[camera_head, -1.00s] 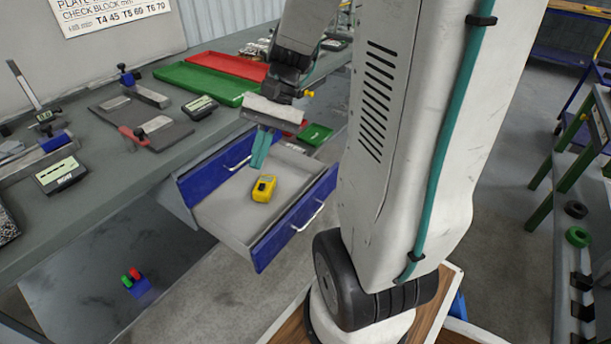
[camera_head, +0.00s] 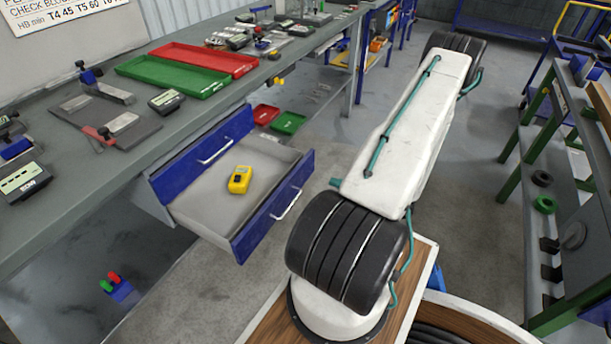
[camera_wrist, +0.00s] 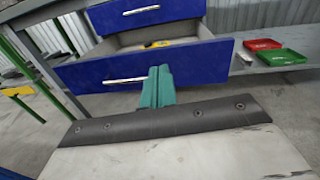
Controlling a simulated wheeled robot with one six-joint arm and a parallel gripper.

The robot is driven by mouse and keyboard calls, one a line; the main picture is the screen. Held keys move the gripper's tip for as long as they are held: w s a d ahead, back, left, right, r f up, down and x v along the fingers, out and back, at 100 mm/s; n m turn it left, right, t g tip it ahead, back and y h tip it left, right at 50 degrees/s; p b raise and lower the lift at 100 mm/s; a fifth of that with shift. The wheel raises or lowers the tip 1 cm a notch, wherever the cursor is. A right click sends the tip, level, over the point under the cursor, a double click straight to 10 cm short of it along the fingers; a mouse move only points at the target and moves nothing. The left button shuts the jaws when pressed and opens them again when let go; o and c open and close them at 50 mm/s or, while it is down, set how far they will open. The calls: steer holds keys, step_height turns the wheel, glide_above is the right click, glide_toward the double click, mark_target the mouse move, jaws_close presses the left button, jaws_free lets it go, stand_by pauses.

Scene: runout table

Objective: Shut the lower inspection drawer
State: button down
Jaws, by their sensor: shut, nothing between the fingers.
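The lower inspection drawer (camera_head: 272,219) stands pulled out from under the bench, with a blue front, a silver handle and a grey inside. A yellow device (camera_head: 240,179) lies in it. The upper blue drawer (camera_head: 205,152) above it looks shut. In the wrist view my gripper (camera_wrist: 158,72) has its teal fingers together and empty, pointing at the lower drawer's blue front (camera_wrist: 200,66), right of its handle (camera_wrist: 124,80). Whether the fingertips touch the front I cannot tell.
The bench top (camera_head: 140,135) carries a green tray (camera_head: 172,76), a red tray (camera_head: 205,58) and gauges. Small red and green bins (camera_head: 288,122) sit beyond the drawers. A green-framed rack (camera_head: 545,110) stands at the right. Grey floor lies clear before the drawer.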

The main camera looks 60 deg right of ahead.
mark_target(298, 172)
steer(key=shift+m+h, duration=0.9)
steer(key=w, duration=0.4)
steer(key=w+f, duration=0.1)
steer(key=w, duration=0.3)
steer(key=w+f, duration=0.1)
steer(key=w, duration=0.3)
steer(key=shift+w+a+f, duration=0.1)
steer(key=shift+a+f, duration=0.1)
steer(key=shift+a, duration=0.1)
